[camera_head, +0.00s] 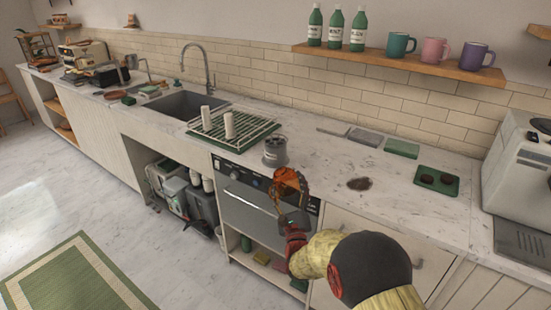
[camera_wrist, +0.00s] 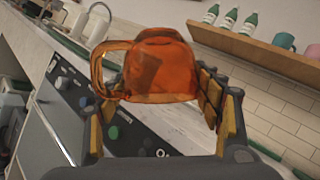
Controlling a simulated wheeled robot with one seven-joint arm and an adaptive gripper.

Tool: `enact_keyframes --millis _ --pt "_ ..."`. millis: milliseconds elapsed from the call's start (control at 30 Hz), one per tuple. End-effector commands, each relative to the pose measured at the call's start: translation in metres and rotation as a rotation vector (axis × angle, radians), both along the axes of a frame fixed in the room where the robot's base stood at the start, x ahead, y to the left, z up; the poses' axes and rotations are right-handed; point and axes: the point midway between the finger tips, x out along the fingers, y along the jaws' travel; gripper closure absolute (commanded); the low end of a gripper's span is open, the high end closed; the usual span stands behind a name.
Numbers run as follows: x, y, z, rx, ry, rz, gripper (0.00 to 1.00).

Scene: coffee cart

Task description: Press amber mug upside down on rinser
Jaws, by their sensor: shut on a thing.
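The see-through amber mug (camera_head: 287,180) is held in my gripper (camera_head: 293,212) in front of the counter edge, by the oven. In the wrist view the amber mug (camera_wrist: 160,68) sits between the fingers, its handle at the left. Its wider end faces down there and looks like the rim, but I cannot tell for sure. The rinser, a grey round unit (camera_head: 275,151), stands on the counter just behind the mug in the head view. The mug is apart from it. I cannot make out the rinser surely in the wrist view.
A green drying rack (camera_head: 205,138) with white cups stands left of the rinser. A dark spill (camera_head: 359,184) and a green tray (camera_head: 436,181) lie to the right. A wooden shelf (camera_head: 400,61) with bottles and mugs hangs above. The counter right of the rinser is mostly clear.

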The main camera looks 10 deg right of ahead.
Motion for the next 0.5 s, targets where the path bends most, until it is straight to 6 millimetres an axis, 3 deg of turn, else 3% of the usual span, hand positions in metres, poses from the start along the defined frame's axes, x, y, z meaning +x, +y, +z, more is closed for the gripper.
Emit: enact_keyframes --millis 167,500 --pt "0.0001 -0.001 0.0015 -0.035 0.01 -0.002 0.64" --pt "-0.0001 -0.0013 0.0033 -0.463 0.143 -0.002 0.64"
